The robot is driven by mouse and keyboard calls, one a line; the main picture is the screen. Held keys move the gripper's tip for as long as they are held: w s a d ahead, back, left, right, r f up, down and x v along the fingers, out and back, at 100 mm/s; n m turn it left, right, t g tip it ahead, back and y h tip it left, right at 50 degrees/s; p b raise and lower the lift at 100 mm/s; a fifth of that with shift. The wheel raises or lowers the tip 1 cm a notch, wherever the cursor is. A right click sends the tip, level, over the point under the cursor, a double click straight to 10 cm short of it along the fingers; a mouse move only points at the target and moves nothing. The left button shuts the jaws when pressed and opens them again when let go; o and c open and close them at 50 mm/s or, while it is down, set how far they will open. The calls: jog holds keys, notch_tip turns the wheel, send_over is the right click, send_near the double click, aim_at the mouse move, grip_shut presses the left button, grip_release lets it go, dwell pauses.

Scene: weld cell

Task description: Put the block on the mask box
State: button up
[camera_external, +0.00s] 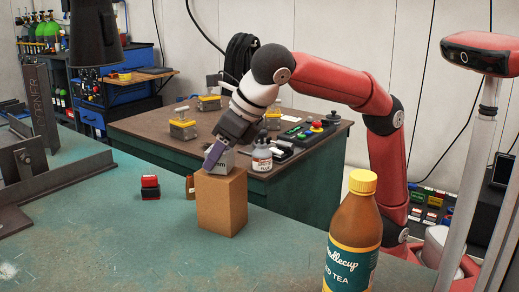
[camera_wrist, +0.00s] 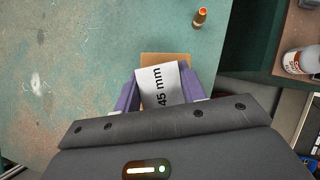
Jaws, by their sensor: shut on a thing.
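My gripper (camera_external: 215,157) has purple fingers and is shut on a pale grey block (camera_external: 225,161). In the wrist view the block (camera_wrist: 158,84) shows "45 mm" printed on its face, with a finger at each side. A plain brown cardboard box, seemingly the mask box (camera_external: 222,206), stands upright on the green table, directly below the block. The block's lower edge is at the box's top face; I cannot tell whether it touches or hovers just above. In the wrist view a strip of the box top (camera_wrist: 165,57) shows behind the block.
A large tea bottle (camera_external: 352,235) stands front right. Behind is a brown-topped bench (camera_external: 150,122) with a white bottle (camera_external: 262,155). The table's left front is clear.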

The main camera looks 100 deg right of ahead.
jog(key=shift+f, duration=0.1)
jog(key=o, duration=1.1)
jog(key=shift+o, duration=0.2)
jog(key=shift+r, duration=0.2)
jog(key=p+v, duration=0.1)
jog(key=v, duration=1.1)
